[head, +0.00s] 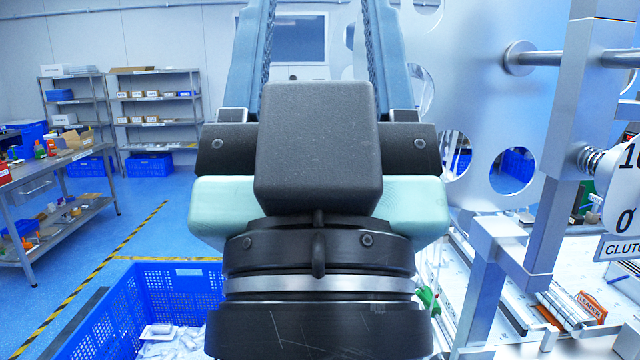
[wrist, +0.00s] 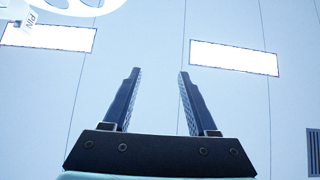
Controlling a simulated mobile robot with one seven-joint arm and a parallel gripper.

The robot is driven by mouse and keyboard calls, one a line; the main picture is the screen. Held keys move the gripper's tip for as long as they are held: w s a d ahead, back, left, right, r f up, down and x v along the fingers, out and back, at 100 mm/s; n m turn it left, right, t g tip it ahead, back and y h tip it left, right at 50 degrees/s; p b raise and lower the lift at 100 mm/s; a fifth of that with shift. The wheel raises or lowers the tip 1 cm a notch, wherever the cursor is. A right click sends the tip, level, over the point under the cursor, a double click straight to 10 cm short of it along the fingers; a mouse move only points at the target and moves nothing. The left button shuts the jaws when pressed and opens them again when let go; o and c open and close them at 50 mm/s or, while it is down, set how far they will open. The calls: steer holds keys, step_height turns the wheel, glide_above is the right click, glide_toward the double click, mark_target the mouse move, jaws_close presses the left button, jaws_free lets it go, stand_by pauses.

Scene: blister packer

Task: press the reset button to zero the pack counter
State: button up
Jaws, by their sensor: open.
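My gripper (wrist: 158,78) is open and empty in the wrist view, its two dark fingers apart and pointing up toward the ceiling. In the head view my gripper (head: 318,30) shows from behind, with its blue fingers running up out of the top edge. The dark wrist body covers the middle of that view. I cannot make out the reset button or the pack counter in either view. Nothing lies between the fingers, and they touch nothing.
A metal machine plate with round holes (head: 470,90) stands close on the right. A white dial (head: 622,190) and a label reading "CLUTC" (head: 622,249) are cut off at the right edge. A blue crate (head: 130,310) stands lower left. Shelves (head: 155,105) stand far left.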

jaws_close()
stand_by(1.3)
